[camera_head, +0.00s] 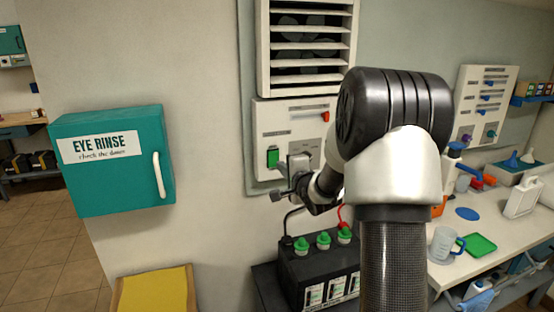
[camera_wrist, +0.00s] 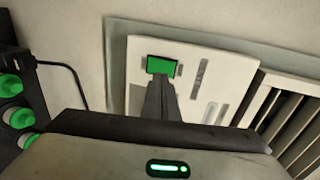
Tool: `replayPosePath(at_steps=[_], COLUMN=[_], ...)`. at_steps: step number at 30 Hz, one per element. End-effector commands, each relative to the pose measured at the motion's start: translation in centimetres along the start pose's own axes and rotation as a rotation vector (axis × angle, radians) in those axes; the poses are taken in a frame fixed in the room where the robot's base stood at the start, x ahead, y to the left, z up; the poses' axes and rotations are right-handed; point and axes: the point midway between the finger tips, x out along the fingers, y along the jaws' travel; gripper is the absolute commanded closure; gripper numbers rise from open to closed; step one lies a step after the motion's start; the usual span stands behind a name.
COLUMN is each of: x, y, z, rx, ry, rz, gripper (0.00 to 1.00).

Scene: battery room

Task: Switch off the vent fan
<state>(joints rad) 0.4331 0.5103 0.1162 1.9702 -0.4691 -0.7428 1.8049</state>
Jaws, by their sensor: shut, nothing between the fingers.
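The vent fan (camera_head: 308,48) sits behind white slats high on the wall. Below it is a white control panel (camera_head: 290,113) with a green switch (camera_head: 272,158) at lower left and a red switch (camera_head: 326,117) at upper right. In the wrist view, the green switch (camera_wrist: 160,64) is on the panel (camera_wrist: 196,88), straight beyond the fingers. My gripper (camera_wrist: 159,86) is shut and empty, its tips overlapping the switch's lower edge in the picture; I cannot tell whether they touch. In the head view, my arm hides the panel's right part.
A black battery (camera_head: 318,268) with green caps stands below the panel, with cables rising from it. A teal eye rinse cabinet (camera_head: 115,185) hangs at left. A cluttered bench (camera_head: 450,272) is at right, with another panel (camera_head: 486,105) above it.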

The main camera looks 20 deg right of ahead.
Motion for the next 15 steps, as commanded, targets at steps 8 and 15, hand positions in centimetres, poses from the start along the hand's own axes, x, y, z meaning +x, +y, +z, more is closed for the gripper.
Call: replayPosePath(at_steps=[8, 15], x=[4.5, 5.6], y=[-1.0, -1.3], z=[0.0, -0.1], rx=[0.000, -0.001], ry=[0.000, 0.001], rz=[-0.001, 0.000], gripper=[1.00, 1.00])
